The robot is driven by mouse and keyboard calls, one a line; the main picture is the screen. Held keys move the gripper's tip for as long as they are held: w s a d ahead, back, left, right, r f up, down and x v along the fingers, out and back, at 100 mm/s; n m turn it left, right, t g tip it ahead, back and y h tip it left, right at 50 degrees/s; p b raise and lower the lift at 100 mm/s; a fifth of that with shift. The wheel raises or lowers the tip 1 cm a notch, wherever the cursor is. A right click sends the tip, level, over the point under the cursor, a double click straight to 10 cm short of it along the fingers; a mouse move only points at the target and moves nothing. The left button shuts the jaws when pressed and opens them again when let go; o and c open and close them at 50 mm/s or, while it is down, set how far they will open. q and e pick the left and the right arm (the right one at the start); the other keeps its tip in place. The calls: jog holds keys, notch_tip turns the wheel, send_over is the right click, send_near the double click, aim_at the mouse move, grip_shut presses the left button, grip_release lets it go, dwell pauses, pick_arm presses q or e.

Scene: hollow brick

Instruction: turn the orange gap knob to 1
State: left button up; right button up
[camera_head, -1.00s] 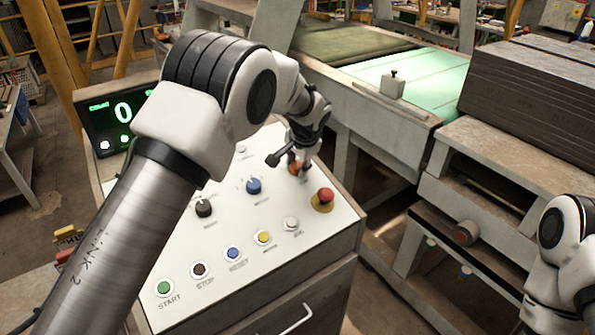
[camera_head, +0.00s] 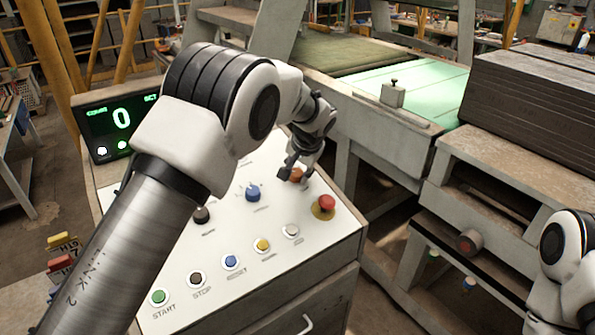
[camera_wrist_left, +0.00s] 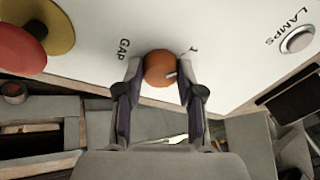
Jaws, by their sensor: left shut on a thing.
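The orange gap knob (camera_wrist_left: 159,68) sits on the white control panel, between the printed word GAP and a "1" mark in the left wrist view. Its pale pointer line lies toward the lower right in that view, not straight at the "1". My left gripper (camera_wrist_left: 158,82) is shut around the knob, one finger on each side. In the head view the left gripper (camera_head: 292,171) is at the panel's far right, with part of the orange knob (camera_head: 297,175) showing. My right arm shows at the right edge; its gripper is out of view.
A red mushroom button (camera_head: 326,203) on a yellow base stands close to the knob. The blue knob (camera_head: 253,193) and black knob (camera_head: 201,214) are to its left. Several push buttons line the panel's front. A display (camera_head: 118,122) reads 0.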

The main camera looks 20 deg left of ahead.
pick_arm(q)
jog(key=o, duration=1.2)
jog(key=shift+s+f, duration=0.1)
jog(key=shift+f, duration=0.15)
jog(key=shift+c, duration=0.2)
jog(key=shift+r, duration=0.1)
jog(key=v, duration=1.1)
jog(key=shift+r, duration=0.4)
jog(key=shift+d, duration=0.1)
